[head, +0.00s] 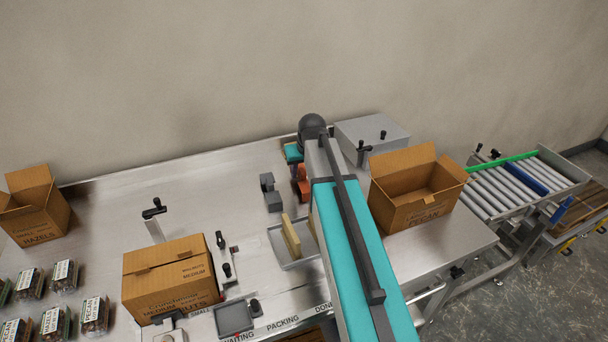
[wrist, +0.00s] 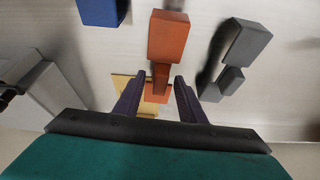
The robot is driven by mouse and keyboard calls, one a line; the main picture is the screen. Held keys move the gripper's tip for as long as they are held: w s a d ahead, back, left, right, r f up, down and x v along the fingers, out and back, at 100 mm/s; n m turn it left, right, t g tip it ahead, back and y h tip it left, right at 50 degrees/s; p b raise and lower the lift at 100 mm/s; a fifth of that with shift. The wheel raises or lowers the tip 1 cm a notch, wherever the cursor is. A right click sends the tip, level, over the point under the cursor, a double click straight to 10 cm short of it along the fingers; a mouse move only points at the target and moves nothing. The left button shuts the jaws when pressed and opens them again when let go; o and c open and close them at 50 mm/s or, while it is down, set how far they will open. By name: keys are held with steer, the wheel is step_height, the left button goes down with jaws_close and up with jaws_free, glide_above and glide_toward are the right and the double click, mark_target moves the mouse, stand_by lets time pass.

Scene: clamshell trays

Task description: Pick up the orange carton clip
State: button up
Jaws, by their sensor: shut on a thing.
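The orange carton clip (wrist: 168,38) is in the middle of the wrist view, a thick block with a narrower neck running down between my fingers. My gripper (wrist: 156,84) is shut on that neck, one dark finger on each side. In the head view the orange clip (head: 301,187) shows just left of my arm, partly covered by it. I cannot tell whether the clip is clear of the steel table (head: 180,184).
A grey clip (wrist: 246,44) stands close to the right in the wrist view, and a blue one (wrist: 101,9) is at upper left. A tray (head: 281,257) with tan pieces is nearby. Open cartons (head: 414,190) and a closed one (head: 170,280) stand around. Bare table lies left of the clips.

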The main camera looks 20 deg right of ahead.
steer(key=shift+r+b, duration=0.4)
steer(key=shift+r, duration=0.55)
steer(key=shift+s+r, duration=0.2)
steer(key=s+b, duration=0.1)
steer(key=s, duration=0.3)
steer(key=s+b, duration=0.1)
steer(key=s, duration=0.3)
steer(key=s+b, duration=0.2)
steer(key=s, duration=0.3)
steer(key=shift+r, duration=0.25)
jaws_close()
steer(key=shift+s+d+f+b, duration=0.1)
steer(key=shift+b, duration=0.65)
steer(key=shift+s+f+b, duration=0.1)
steer(key=shift+s+b, duration=0.1)
steer(key=shift+b, duration=0.5)
steer(key=s+b, duration=0.1)
steer(key=b, duration=0.2)
steer(key=s+r+b, duration=0.1)
steer(key=b, duration=0.2)
steer(key=shift+r, duration=0.25)
